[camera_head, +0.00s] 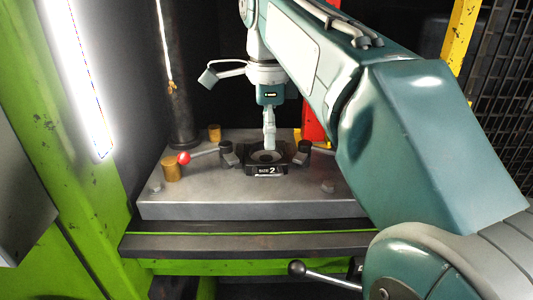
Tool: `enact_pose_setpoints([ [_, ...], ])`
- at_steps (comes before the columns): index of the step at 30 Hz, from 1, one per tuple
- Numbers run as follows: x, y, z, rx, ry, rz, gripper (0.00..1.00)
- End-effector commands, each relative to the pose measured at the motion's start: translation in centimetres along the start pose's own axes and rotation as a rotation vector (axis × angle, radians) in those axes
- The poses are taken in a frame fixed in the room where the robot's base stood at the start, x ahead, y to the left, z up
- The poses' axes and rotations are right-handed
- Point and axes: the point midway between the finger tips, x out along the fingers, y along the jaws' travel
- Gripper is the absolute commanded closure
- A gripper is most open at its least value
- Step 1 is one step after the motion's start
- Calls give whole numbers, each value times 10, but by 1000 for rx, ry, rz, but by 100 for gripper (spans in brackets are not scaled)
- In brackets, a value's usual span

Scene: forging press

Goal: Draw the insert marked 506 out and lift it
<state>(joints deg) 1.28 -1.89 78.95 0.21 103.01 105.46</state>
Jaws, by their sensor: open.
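My gripper (269,148) points straight down above a small dark block (283,169) on the grey press bed. The fingers look narrow from this side and the gap between them is hard to see; they are open with nothing visible in them. The block has a round recess in its top, and the fingertips are over or just at it; I cannot tell whether they touch. A label on its front ends in "2". I cannot read the mark 506 anywhere, so I cannot tell which part is that insert.
The grey bed plate (220,205) carries clamps on both sides of the block. A lever with a red ball (184,158) reaches left, beside brass-coloured posts (172,171). A dark column (178,80) stands behind left. A green frame (75,170) borders the left.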

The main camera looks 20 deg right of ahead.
Motion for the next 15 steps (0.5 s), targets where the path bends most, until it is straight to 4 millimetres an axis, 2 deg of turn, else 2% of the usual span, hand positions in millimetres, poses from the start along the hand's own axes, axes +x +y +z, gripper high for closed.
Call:
enact_pose_setpoints([
  [9,54,3,5,0,5,1,46],
  [15,82,2,4,-1,4,0,46],
])
